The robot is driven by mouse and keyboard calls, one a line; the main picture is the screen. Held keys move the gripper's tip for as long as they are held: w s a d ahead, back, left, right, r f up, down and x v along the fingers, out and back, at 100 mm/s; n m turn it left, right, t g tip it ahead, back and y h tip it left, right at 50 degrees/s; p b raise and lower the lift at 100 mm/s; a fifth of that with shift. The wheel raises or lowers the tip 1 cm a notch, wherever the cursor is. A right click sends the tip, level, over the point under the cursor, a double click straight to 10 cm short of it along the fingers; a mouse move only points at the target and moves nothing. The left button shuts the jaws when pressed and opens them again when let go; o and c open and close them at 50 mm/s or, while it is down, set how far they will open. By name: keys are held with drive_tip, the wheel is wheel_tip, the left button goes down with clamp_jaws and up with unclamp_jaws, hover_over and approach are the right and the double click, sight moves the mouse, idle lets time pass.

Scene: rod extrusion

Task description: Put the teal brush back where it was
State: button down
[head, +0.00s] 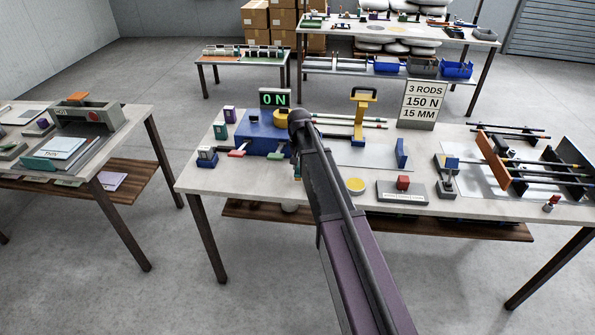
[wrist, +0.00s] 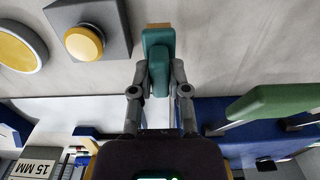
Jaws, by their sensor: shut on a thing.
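The teal brush (wrist: 158,62) is between the two fingers of my gripper (wrist: 158,82) in the wrist view. It has a teal body and a tan end at the top of the picture. My gripper is shut on it, over pale table top. I cannot tell whether the brush touches the table. In the head view my arm hides most of the gripper and brush, near the front of the middle table (head: 235,180), just right of the blue machine (head: 240,137). No marked place for the brush is clear in these frames.
A yellow button on a grey block (wrist: 85,42) and a yellow disc (wrist: 15,48) lie left of the brush in the wrist view. A green handle (wrist: 275,102) is at right. A sign (head: 422,103) and a rod rack (head: 495,160) stand on the table's right part.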

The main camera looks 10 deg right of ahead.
sight(297, 170)
drive_tip(key=shift+w, duration=0.1)
drive_tip(key=shift+w, duration=0.3)
drive_tip(key=shift+w+a+f+b, duration=0.15)
drive_tip(key=shift+w+f+b, duration=0.1)
drive_tip(key=shift+f+b, duration=1.55)
drive_tip(key=shift+b, duration=0.05)
drive_tip(key=shift+f, duration=0.2)
drive_tip(key=c, duration=0.6)
unclamp_jaws()
drive_tip(key=shift+r, duration=0.2)
wheel_tip(297, 170, up, 12)
drive_tip(key=p, duration=1.2)
